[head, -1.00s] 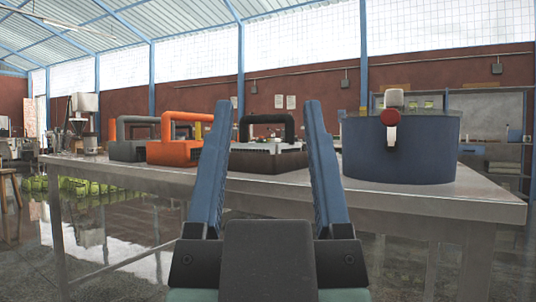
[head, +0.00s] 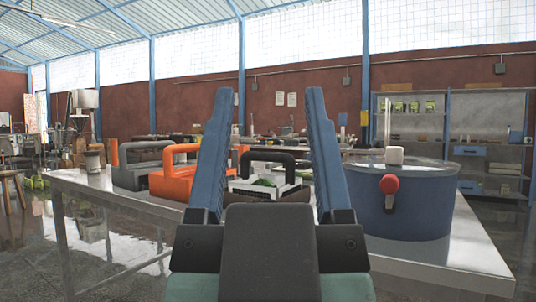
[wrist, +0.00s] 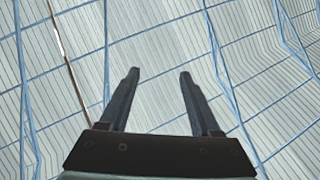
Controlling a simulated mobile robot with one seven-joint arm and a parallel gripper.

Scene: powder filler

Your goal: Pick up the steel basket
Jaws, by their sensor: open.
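Three handled baskets stand in a row on the steel-topped table (head: 92,187). One is grey (head: 132,172) at the left, one is orange (head: 172,186), and one is dark with a black handle (head: 288,157) and green contents. The grey one looks most like the steel basket, but I cannot tell for sure. My gripper (head: 271,90) is open and empty in the head view, in front of the dark basket and right of the grey one. My fingers partly hide the dark and orange baskets. In the wrist view my gripper (wrist: 160,74) points at the roof; no basket shows there.
A large blue pot (head: 400,205) with a red knob stands on the table's right part. A stool (head: 12,185) is at far left. Shelves (head: 490,150) stand behind.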

